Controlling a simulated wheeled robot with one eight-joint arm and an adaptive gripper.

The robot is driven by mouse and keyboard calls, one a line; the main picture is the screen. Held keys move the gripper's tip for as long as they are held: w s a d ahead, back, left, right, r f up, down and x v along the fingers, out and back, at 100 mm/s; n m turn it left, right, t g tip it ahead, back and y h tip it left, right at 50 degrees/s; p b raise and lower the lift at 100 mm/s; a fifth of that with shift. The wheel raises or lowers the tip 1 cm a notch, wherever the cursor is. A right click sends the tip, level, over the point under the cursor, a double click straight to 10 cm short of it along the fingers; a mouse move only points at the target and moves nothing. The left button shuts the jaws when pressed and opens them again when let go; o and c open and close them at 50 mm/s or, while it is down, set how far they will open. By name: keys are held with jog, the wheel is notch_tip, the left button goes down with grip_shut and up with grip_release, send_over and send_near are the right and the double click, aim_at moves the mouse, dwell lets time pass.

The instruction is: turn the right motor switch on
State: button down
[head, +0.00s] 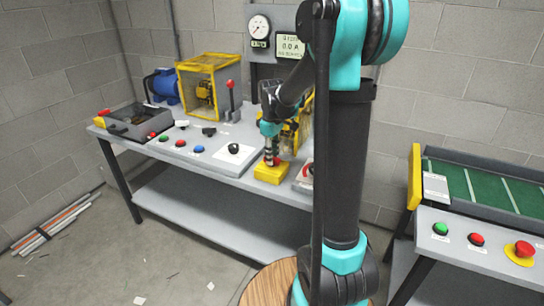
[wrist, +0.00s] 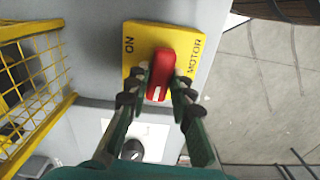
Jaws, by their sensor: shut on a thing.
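A motor switch, a yellow box (head: 270,174) near the front edge of the grey bench, carries a red knob; the wrist view shows its yellow plate (wrist: 135,62) marked ON on the left side and MOTOR on the right. My gripper (head: 271,157) reaches down onto it. In the wrist view my gripper (wrist: 158,85) has its two fingers around the red knob (wrist: 163,68), one on each side, shut on it. The knob's long side runs nearly up and down in that view, slightly tilted, with a white mark at its lower end. The fingertips hide part of the knob's sides.
A lever with a red knob (head: 231,97) and a black knob panel (head: 234,150) are left of the switch. A green conveyor (head: 490,192) is at the right.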

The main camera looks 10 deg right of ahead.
jog(key=m, duration=0.8)
jog(key=shift+m, duration=0.3)
jog(key=m, duration=0.4)
jog(key=shift+m, duration=2.3)
jog(key=c, duration=1.3)
grip_release()
